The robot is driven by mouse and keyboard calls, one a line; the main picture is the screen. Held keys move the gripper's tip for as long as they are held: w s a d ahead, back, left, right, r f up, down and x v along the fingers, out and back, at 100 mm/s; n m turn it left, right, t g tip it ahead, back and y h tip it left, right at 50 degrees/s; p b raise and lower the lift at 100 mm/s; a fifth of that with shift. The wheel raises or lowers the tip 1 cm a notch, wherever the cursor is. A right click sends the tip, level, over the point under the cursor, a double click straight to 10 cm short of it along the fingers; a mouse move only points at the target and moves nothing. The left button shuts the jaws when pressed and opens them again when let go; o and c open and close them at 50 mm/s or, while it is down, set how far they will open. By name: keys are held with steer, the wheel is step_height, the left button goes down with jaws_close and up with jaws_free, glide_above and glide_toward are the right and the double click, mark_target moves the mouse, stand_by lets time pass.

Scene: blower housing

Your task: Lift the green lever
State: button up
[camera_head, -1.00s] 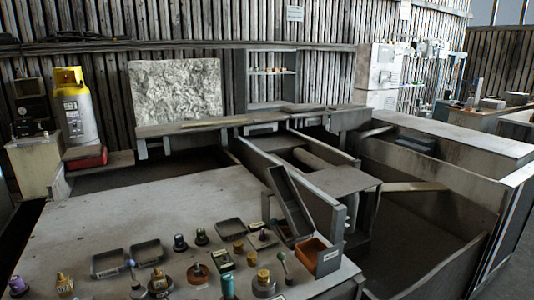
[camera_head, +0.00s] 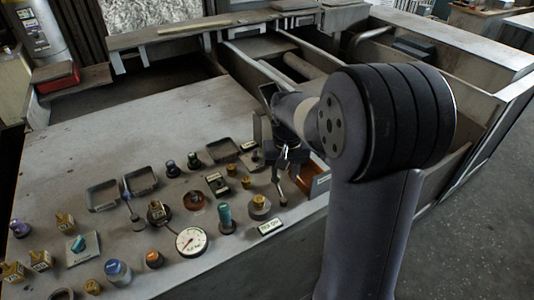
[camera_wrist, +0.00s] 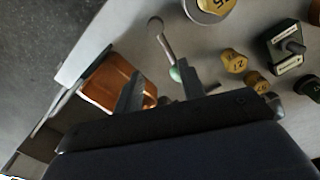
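The green lever (camera_wrist: 164,42) shows in the wrist view as a thin metal stem with a pale green ball at its near end. In the head view the lever (camera_head: 279,190) stands near the right end of the panel, partly hidden by my gripper. My gripper (camera_head: 285,160) is over the panel beside it. In the wrist view my gripper (camera_wrist: 160,72) is open, with the green ball between its fingers, close to the right one. I cannot tell whether they touch. Nothing is held.
A copper-coloured bin (camera_wrist: 112,82) lies close to the left finger. To the right are yellow knobs (camera_wrist: 233,62) and a dark switch (camera_wrist: 288,46). The panel (camera_head: 130,130) also carries a teal handle (camera_head: 226,216), a white gauge (camera_head: 191,241) and several other controls. Its left rear is clear.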

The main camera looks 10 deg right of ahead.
mark_target(279, 190)
steer(key=shift+w+a+f, duration=0.1)
steer(key=shift+w+a, duration=0.05)
steer(key=shift+w, duration=0.4)
steer(key=shift+w+a+f, duration=0.1)
steer(key=shift+w, duration=0.4)
steer(key=a+n+b, duration=0.1)
steer(key=n, duration=0.1)
steer(key=shift+a+f+n, duration=0.1)
steer(key=shift+a+n, duration=0.1)
steer(key=shift+n, duration=0.1)
steer(key=shift+f+b, duration=1.1)
steer(key=shift+f, duration=0.8)
steer(key=shift+c, duration=0.5)
